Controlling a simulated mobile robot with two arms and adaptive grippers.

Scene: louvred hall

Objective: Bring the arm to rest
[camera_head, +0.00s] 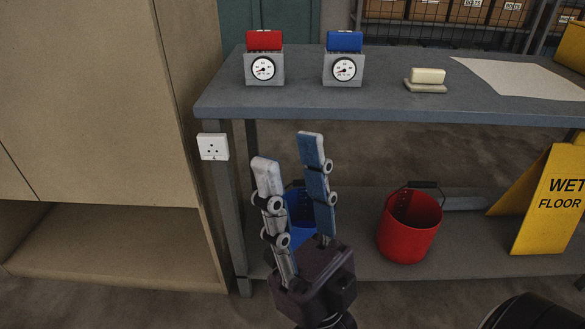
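My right gripper (288,152) is in the lower middle of the head view, in front of the grey bench (400,108). Its two fingers point up and stand apart, with nothing between their tips. The fingertips are below the bench top's front edge in the picture and overlap nothing on the bench top. My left gripper is not in view.
Red (264,41) and blue (344,41) blocks sit on dial scales. A soap bar (428,75) and paper (515,78) lie right. Below are a blue bucket (300,215), partly hidden, and a red bucket (409,228). A yellow sign (552,200) stands right; a cabinet (90,100) left.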

